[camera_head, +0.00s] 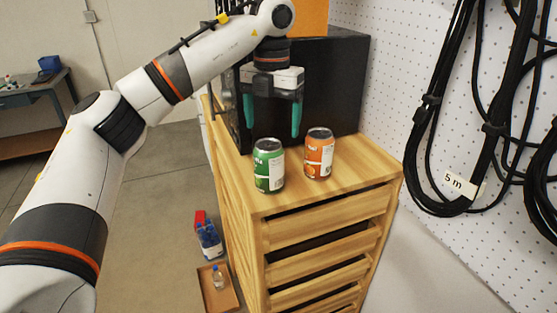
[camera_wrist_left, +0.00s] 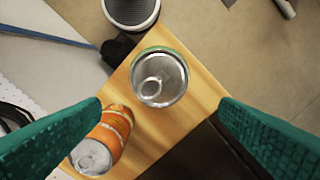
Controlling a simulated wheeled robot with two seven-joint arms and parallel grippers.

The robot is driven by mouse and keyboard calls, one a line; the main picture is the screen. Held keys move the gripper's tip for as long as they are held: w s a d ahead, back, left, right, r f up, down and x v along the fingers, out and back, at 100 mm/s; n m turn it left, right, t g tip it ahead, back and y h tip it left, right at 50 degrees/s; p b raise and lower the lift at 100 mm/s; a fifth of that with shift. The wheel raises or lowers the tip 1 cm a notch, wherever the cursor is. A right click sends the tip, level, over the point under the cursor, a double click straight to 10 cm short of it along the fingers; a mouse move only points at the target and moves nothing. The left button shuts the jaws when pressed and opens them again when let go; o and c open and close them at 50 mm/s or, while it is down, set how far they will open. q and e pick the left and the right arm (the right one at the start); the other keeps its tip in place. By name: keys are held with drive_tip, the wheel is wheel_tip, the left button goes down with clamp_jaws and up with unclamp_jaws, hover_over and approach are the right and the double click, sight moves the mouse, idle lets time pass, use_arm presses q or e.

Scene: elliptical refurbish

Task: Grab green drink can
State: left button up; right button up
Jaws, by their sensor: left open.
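The green drink can (camera_head: 269,165) stands upright on top of the wooden drawer cabinet (camera_head: 352,168), near its front left corner. In the left wrist view the can (camera_wrist_left: 160,78) shows from above, with its silver lid and pull tab between the two teal fingers. My left gripper (camera_head: 272,132) is open and empty, pointing down. In the head view its fingers appear above and behind the green can, apart from it. In the wrist view the gripper (camera_wrist_left: 160,125) has a finger at each lower side. My right gripper is not in view.
An orange can (camera_head: 319,153) stands upright just right of the green can; it also shows in the wrist view (camera_wrist_left: 105,140). A black box (camera_head: 340,85) stands behind on the cabinet. A pegboard with black cables (camera_head: 430,110) is at right.

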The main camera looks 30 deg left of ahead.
sight(267, 144)
use_arm(q)
drive_tip(key=s+f, duration=0.2)
drive_tip(key=f, duration=0.1)
drive_tip(key=shift+s+a+f+p, duration=0.1)
drive_tip(key=shift+s+p, duration=0.05)
drive_tip(key=shift+p, duration=0.2)
drive_tip(key=shift+s+f, duration=0.1)
drive_tip(key=shift+f, duration=0.25)
drive_tip(key=shift+w+f, duration=0.2)
drive_tip(key=shift+f, duration=0.1)
wheel_tip(267, 144, down, 5)
drive_tip(key=p, duration=0.3)
drive_tip(key=shift+r, duration=0.2)
drive_tip(key=shift+f, duration=0.25)
drive_tip(key=shift+w, duration=0.1)
drive_tip(key=shift+c, duration=0.9)
drive_tip(key=c, duration=1.1)
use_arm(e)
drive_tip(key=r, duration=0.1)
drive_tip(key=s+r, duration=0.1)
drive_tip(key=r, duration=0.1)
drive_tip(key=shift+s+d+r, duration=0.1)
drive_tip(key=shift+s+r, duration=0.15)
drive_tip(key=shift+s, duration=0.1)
